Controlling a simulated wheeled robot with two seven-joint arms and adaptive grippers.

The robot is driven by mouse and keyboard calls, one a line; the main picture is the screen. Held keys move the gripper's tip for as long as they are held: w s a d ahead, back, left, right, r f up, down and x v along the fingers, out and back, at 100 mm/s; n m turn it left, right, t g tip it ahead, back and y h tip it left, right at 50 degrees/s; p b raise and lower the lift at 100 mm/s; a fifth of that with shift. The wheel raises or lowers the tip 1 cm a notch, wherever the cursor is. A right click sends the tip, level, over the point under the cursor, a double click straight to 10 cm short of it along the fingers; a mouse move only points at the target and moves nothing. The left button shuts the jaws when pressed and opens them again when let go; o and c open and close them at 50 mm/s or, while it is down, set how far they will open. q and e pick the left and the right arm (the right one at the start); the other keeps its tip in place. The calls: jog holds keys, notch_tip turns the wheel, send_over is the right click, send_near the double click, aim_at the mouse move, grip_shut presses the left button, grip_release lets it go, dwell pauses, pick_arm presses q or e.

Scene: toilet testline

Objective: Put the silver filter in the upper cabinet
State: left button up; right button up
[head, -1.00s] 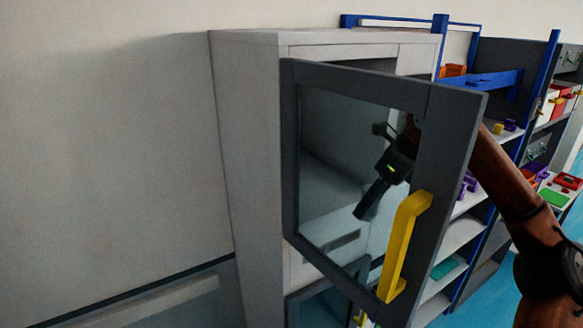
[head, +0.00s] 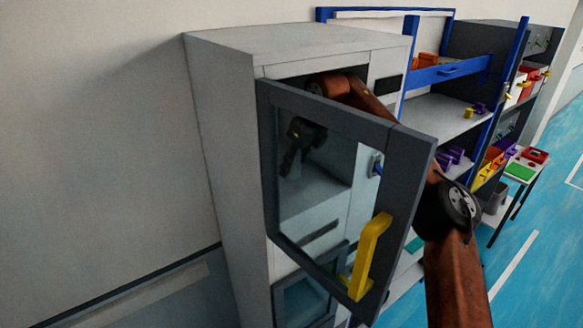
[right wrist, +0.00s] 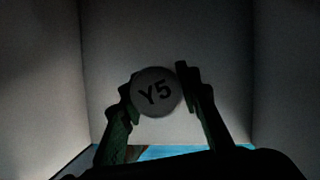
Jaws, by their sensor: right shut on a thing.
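The upper cabinet (head: 225,110) is a grey box with its glass door (head: 400,180) swung open. The door has a dark frame and a yellow handle (head: 366,255). My right arm reaches around the door, and my right gripper (head: 290,165) shows through the glass inside the cabinet. The filter cannot be made out in the head view. My left gripper is not in view.
A lower cabinet door (head: 305,298) with a dark frame sits below. Blue-framed shelves (head: 450,115) with orange, yellow and purple items stand to the right. My right forearm passes close to the open door's edge. The floor (head: 535,235) at right is clear.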

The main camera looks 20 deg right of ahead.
jog(key=shift+w+a+f, duration=0.1)
jog(key=shift+w+f, duration=0.05)
jog(key=shift+w, duration=0.05)
notch_tip(320, 180, down, 2)
jog(key=shift+s+f+p, duration=0.1)
jog(key=shift+p, duration=0.55)
jog(key=shift+f, duration=0.5)
jog(key=shift+f, duration=0.1)
jog(key=shift+f, duration=0.1)
jog(key=o, duration=1.2)
